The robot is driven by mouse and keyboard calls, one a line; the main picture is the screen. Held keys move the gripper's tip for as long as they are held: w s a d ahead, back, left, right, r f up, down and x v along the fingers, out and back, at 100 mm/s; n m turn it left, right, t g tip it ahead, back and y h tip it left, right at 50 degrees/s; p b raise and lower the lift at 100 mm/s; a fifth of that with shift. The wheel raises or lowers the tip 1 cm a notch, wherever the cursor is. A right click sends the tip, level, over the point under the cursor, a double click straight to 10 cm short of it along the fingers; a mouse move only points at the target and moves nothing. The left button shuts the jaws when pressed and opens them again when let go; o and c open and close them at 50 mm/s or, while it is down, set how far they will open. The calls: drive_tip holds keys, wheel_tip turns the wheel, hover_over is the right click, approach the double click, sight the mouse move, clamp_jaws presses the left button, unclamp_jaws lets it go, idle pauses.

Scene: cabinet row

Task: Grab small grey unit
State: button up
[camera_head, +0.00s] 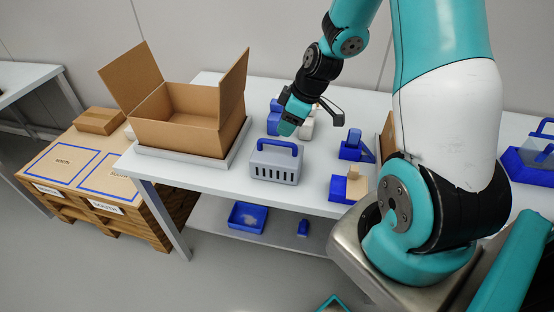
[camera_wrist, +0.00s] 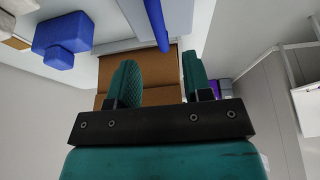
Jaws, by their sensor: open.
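The small grey unit (camera_head: 276,166) is a grey box with dark slots along its front and a blue handle on top. It stands upright on the white table, near the front edge. My gripper (camera_head: 287,127) is above the table, just behind and slightly right of the unit, and apart from it. In the wrist view my gripper (camera_wrist: 160,84) shows two teal fingers spread apart with nothing held between them. A blue bar and a grey-blue surface at the top of the wrist view may be the unit; I cannot tell for sure.
An open cardboard box (camera_head: 185,120) stands on a grey tray left of the unit. Blue and white items sit behind my gripper. Blue holders (camera_head: 352,150) stand to the right. A blue tray (camera_head: 247,216) lies on the lower shelf. The tabletop around the unit is mostly clear.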

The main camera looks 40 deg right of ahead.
sight(278, 141)
drive_tip(key=p+x, duration=0.1)
drive_tip(key=x, duration=0.7)
drive_tip(key=shift+d+f+p, duration=0.1)
drive_tip(key=shift+p, duration=0.2)
clamp_jaws()
idle(1.1)
